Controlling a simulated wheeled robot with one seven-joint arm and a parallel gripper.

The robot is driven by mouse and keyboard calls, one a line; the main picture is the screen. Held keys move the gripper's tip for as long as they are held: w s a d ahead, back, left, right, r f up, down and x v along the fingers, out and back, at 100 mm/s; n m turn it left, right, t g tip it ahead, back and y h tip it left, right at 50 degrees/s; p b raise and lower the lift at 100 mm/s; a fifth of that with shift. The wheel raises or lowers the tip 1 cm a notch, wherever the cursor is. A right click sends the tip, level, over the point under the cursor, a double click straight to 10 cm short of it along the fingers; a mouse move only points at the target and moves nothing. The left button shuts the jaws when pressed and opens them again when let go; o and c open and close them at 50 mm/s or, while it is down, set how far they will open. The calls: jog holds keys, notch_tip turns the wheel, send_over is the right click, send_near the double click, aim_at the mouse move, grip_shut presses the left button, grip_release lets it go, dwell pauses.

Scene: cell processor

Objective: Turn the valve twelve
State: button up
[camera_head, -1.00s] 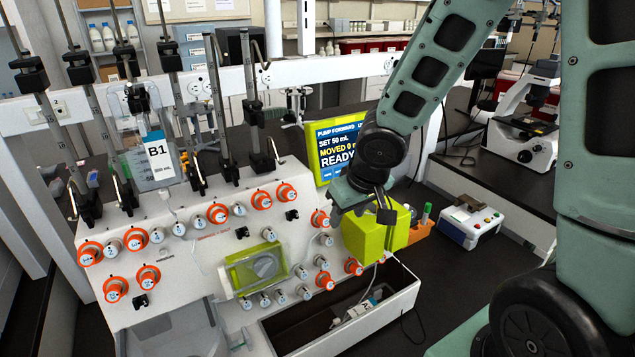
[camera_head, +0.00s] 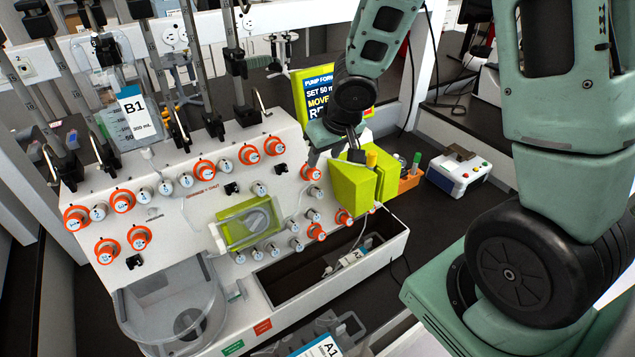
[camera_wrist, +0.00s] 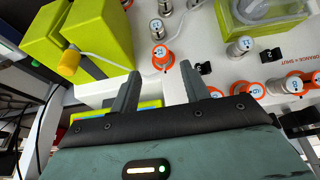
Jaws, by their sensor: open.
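The white panel (camera_head: 190,222) carries several valve knobs, some with orange collars and some plain silver. Their numbers are too small for me to read surely, so I cannot tell which is valve twelve. My gripper (camera_wrist: 158,70) is open and empty over the panel's upper right. An orange-collared valve (camera_wrist: 162,57) lies between and just beyond its fingertips in the wrist view, apart from them as far as I can tell. The same valve (camera_head: 311,173) shows just below my gripper in the head view. Silver knobs (camera_wrist: 157,28) line up beyond it.
Yellow-green blocks (camera_head: 362,182) stand close right of my gripper, with a tube running from them. Another orange pair (camera_head: 262,150) sits left. A clear-covered green dial box (camera_head: 245,222) is mid-panel, above an open trough (camera_head: 300,275).

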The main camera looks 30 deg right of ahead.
aim_at(316, 176)
jog(key=b+x, duration=0.3)
jog(key=x, duration=0.5)
jog(key=shift+w, duration=0.1)
jog(key=c, duration=1)
